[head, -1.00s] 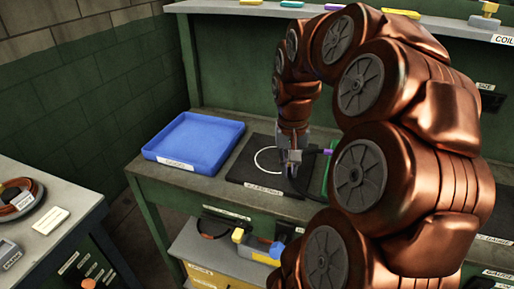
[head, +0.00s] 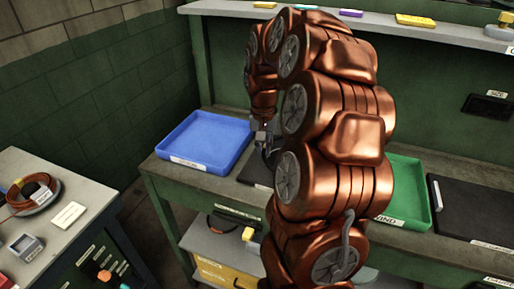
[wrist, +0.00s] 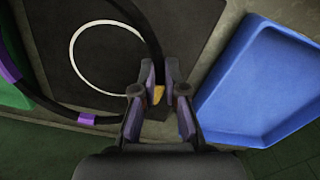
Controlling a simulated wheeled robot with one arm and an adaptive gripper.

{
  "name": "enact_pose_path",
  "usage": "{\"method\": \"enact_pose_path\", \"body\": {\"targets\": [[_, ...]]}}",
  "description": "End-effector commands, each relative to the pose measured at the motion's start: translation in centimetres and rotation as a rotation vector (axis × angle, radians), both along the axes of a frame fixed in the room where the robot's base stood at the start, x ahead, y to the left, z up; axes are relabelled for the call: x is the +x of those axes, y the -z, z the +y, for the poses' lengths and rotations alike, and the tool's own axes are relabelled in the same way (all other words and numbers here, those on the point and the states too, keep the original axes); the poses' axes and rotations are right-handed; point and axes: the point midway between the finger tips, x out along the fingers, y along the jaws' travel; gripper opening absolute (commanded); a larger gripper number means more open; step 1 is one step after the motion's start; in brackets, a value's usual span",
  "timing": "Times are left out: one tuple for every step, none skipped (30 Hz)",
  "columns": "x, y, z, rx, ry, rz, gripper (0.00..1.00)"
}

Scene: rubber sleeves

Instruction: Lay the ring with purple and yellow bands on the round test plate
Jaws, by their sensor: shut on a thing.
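My gripper (wrist: 160,88) is shut on a black ring (wrist: 62,115) in the wrist view. The ring has purple bands (wrist: 86,119) and a yellow patch (wrist: 158,95) between the fingers. Its loop hangs out to the left and runs beyond the frame. In the head view my gripper (head: 262,138) is small and partly hidden by my arm. A dark square board with a white circle (wrist: 72,55) lies beneath the ring in the wrist view. I cannot tell whether it is the test plate; no separate round plate shows clearly.
A blue tray (head: 165,150) stands left of the board, close to my gripper. A green tray (head: 424,205) and another dark board (head: 475,205) lie right of my arm. A side bench (head: 110,205) at the left carries a coil (head: 22,195). A shelf (head: 400,25) runs behind.

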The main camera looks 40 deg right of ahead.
Motion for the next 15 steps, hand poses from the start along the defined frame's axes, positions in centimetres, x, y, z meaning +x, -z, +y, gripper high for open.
{"method": "enact_pose_path", "body": {"targets": [[0.8, -0.1, 0.0, 0.001, -0.002, 0.004, 0.0], [1.1, 0.0, 0.0, 0.001, -0.001, 0.004, 0.0], [1.6, 0.0, -0.1, -0.001, 0.0, 0.002, 0.0], [2.0, 0.0, -0.1, -0.001, 0.0, 0.001, 0.0], [2.3, 0.0, -0.1, -0.001, 0.0, 0.0, 0.0], [2.6, 0.0, -0.2, -0.002, 0.001, -0.001, 0.0], [2.9, 0.0, -0.2, -0.002, 0.001, -0.001, 0.0], [3.0, 0.1, -0.2, -0.002, 0.001, -0.001, 0.0], [3.2, 0.2, -0.2, -0.001, 0.002, 0.0, 0.0], [3.3, 0.2, -0.2, -0.001, 0.002, 0.0, 0.0], [3.3, 0.3, -0.2, -0.001, 0.002, 0.0, 0.0], [3.3, 0.3, -0.2, -0.001, 0.002, 0.001, 0.0], [3.3, 0.4, -0.2, 0.0, 0.002, 0.001, 0.0], [3.3, 0.5, -0.2, 0.0, 0.002, 0.001, 0.0], [3.3, 0.8, -0.2, 0.001, 0.002, 0.004, 0.0]]}}
